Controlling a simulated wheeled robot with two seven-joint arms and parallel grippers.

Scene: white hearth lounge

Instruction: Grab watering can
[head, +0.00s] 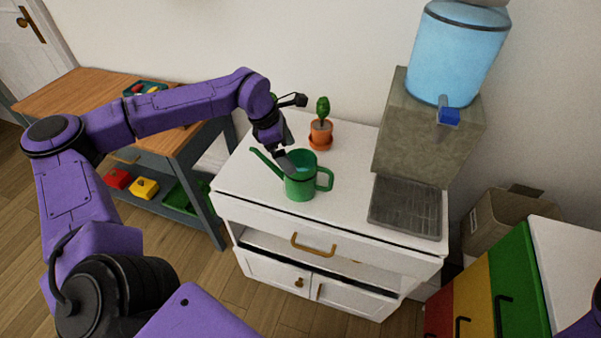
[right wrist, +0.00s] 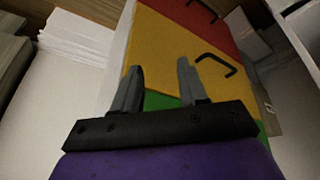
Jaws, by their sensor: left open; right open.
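The green watering can (head: 300,184) stands upright on the white cabinet top. Its spout points to the left and its handle is on the right. My left gripper (head: 287,163) is open, with its fingers at the can's top opening and near rim; I cannot tell whether they touch it or reach inside. My right gripper (right wrist: 156,82) is open and empty in the right wrist view, above the coloured drawer unit. In the head view only a bit of my right arm shows at the lower right edge.
A small potted plant (head: 321,130) stands behind the can. A water dispenser with a blue tank (head: 458,55) and a grey drip tray (head: 405,208) is to the right. A wooden bench (head: 60,92) is at left. The coloured drawer unit (head: 515,275) stands at lower right.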

